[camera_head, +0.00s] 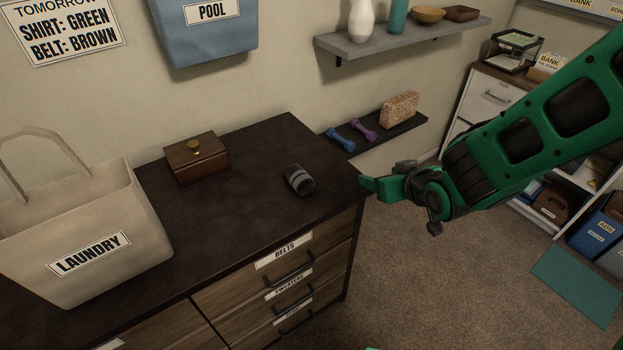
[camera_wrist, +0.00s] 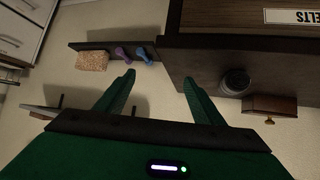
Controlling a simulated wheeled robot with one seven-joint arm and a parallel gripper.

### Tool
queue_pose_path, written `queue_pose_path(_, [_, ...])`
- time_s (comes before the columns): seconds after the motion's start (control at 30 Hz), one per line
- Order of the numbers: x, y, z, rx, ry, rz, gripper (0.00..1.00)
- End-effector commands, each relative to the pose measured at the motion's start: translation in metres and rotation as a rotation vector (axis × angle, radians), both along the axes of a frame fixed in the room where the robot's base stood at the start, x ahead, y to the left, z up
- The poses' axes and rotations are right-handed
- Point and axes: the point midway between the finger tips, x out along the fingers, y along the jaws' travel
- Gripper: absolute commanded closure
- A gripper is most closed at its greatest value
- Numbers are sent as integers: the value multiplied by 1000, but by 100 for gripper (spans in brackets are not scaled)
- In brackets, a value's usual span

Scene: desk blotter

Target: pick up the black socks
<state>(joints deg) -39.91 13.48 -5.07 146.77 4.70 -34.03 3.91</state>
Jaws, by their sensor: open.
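The black socks (camera_head: 299,180) are a small dark roll with a grey band, lying on the dark dresser top (camera_head: 245,228) near its right end. They also show in the wrist view (camera_wrist: 236,82), right of my fingers. My gripper (camera_head: 384,184) is just beyond the dresser's right edge, to the right of the socks and apart from them. In the wrist view my gripper's two green fingers (camera_wrist: 158,82) are spread wide with nothing between them.
A brown box (camera_head: 197,160) with a knob stands behind and left of the socks. A laundry bag (camera_head: 85,235) stands at the dresser's left. A low wall shelf (camera_head: 395,132) holds two dumbbells and a speckled block. The dresser top around the socks is clear.

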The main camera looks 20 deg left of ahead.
Motion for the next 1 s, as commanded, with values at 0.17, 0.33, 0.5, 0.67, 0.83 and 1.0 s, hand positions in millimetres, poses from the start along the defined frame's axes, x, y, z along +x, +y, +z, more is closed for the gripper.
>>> queue_pose_path(0.17, [-39, 95, -11, 100, -104, 187, 38])
queue_pose_path(0.33, [-64, 137, -11, 166, -156, 271, 38])
queue_pose_path(0.5, [-62, 155, -15, 184, -169, 290, 38])
queue_pose_path(0.67, [-47, 172, -25, 185, -169, 289, 38])
queue_pose_path(0.83, [-37, 183, -31, 185, -168, 289, 38])
queue_pose_path(1.0, [-29, 188, -35, 184, -168, 289, 38])
